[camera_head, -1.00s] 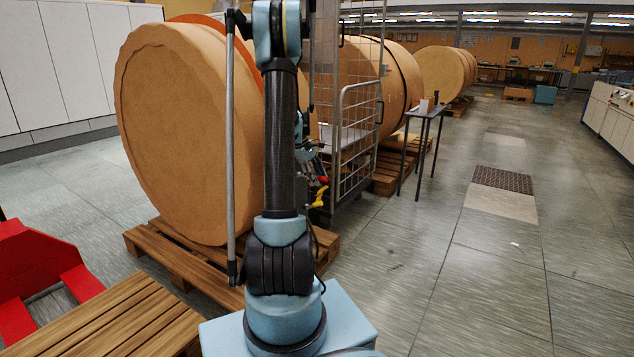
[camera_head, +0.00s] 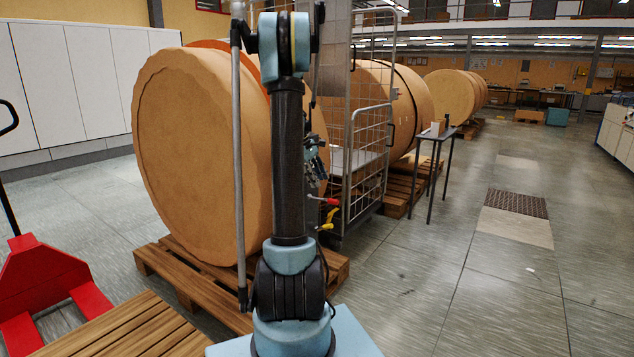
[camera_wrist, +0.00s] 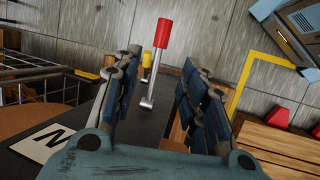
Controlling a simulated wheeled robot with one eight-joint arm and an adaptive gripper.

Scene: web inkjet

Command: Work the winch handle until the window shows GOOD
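A crank-like handle with a red grip (camera_wrist: 162,33) and a metal shank shows in the wrist view; its red part also shows in the head view (camera_head: 323,201). My gripper (camera_wrist: 160,66) is open, with one finger on each side of the shank in the picture. The red grip appears beyond the fingertips, and I cannot tell whether the fingers touch the handle. In the head view my gripper (camera_head: 315,160) is partly hidden behind my arm, just above the red grip. A smaller yellow part (camera_head: 325,227) sits below the red one. No window reading GOOD is visible.
A wire cage cart (camera_head: 369,150) stands beside the handle. A large tan roll (camera_head: 195,150) rests on a wooden pallet (camera_head: 160,262). A small dark table (camera_head: 440,134) stands to the right. A red pallet truck (camera_head: 40,275) is at left.

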